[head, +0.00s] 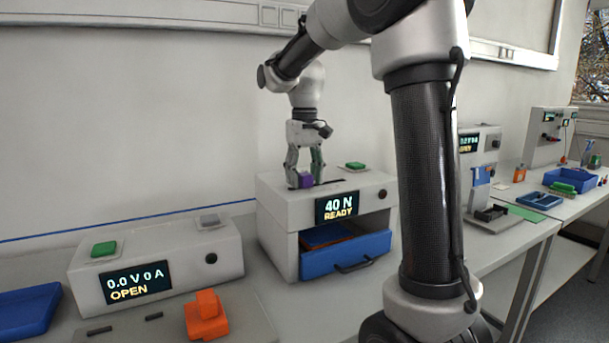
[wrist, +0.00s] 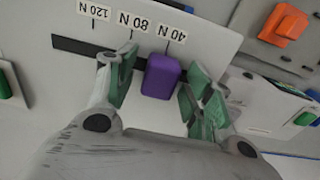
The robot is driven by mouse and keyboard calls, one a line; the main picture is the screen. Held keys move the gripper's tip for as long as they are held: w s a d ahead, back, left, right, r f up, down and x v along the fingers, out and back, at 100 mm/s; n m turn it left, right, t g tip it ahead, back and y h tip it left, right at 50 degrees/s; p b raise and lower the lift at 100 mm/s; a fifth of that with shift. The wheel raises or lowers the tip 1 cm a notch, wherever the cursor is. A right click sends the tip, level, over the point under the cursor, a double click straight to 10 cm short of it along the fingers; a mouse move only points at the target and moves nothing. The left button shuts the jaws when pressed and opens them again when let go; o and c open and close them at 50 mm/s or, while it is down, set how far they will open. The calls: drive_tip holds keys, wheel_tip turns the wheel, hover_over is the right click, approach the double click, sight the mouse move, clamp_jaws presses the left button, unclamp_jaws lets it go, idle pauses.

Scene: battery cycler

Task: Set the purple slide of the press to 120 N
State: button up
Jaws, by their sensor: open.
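The press (head: 272,205) is a white box whose display (head: 337,207) reads "40 N READY". Its purple slide (head: 306,181) sits on the top; in the wrist view the purple slide (wrist: 161,77) stands in a dark slot at the 40 N label (wrist: 178,37). The 80 N label (wrist: 136,22) and the 120 N label (wrist: 94,11) lie further left along the slot. My gripper (head: 305,182) points down over the press top. In the wrist view my gripper (wrist: 160,85) is open, with one green-padded finger on each side of the slide and small gaps visible.
A green button (head: 355,166) is on the press top, right of the slide. A blue drawer (head: 345,255) stands open below the display. A second white unit (head: 155,262) reading "0.0 V 0 A OPEN" stands left, with an orange clamp (head: 206,318) in front.

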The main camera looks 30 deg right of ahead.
sight(332, 182)
clamp_jaws()
drive_tip(key=d, duration=0.8)
drive_tip(key=shift+d, duration=0.15)
unclamp_jaws()
drive_tip(key=shift+d, duration=0.1)
wheel_tip(332, 182, up, 12)
idle(0.4)
idle(0.3)
